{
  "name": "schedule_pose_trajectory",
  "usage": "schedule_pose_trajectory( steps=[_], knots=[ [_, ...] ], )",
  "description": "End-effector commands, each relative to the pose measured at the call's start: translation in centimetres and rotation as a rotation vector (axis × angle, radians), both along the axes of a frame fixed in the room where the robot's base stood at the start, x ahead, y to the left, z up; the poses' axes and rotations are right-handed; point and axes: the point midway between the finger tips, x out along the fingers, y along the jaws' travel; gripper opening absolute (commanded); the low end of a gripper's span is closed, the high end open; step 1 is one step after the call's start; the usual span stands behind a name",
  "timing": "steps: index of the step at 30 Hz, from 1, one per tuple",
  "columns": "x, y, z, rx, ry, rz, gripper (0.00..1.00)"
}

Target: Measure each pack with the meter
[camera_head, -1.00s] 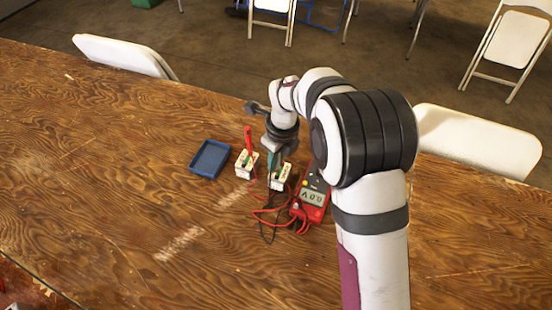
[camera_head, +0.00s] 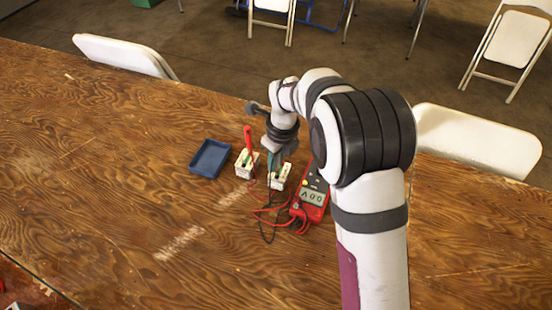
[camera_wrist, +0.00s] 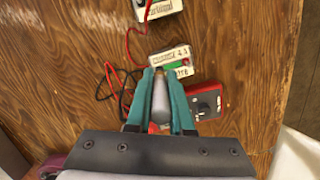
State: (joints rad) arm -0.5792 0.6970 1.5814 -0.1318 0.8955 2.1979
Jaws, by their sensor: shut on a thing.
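Two white packs with green parts sit on the table: a left pack (camera_head: 246,165) and a right pack (camera_head: 281,176). A red probe (camera_head: 248,137) stands upright at the left pack. The red meter (camera_head: 314,193) lies right of the packs; its display appears to read 0.0 V. My gripper (camera_head: 271,170) points down beside the right pack, shut on what appears to be the black probe, whose lead (camera_head: 264,231) trails below. In the wrist view, teal fingers (camera_wrist: 160,74) hold a grey shaft just short of a pack (camera_wrist: 172,60). The tip contact is hidden.
An empty blue tray (camera_head: 210,158) lies left of the packs. Red and black leads loop on the wood in front of the packs and meter. The table's left and front are largely clear. White folding chairs stand beyond the far edge.

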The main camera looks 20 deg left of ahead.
Motion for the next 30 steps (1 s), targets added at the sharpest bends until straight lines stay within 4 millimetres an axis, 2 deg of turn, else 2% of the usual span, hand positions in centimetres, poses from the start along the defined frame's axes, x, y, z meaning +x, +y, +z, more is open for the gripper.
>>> schedule_pose_trajectory(
  steps=[15, 30],
  knots=[
    [-0.01, 0.0, -1.02, 0.0, 0.0, 0.0, 0.0],
    [0.01, 0.01, -1.03, 0.0, 0.0, 0.0, 0.0]
  ],
)
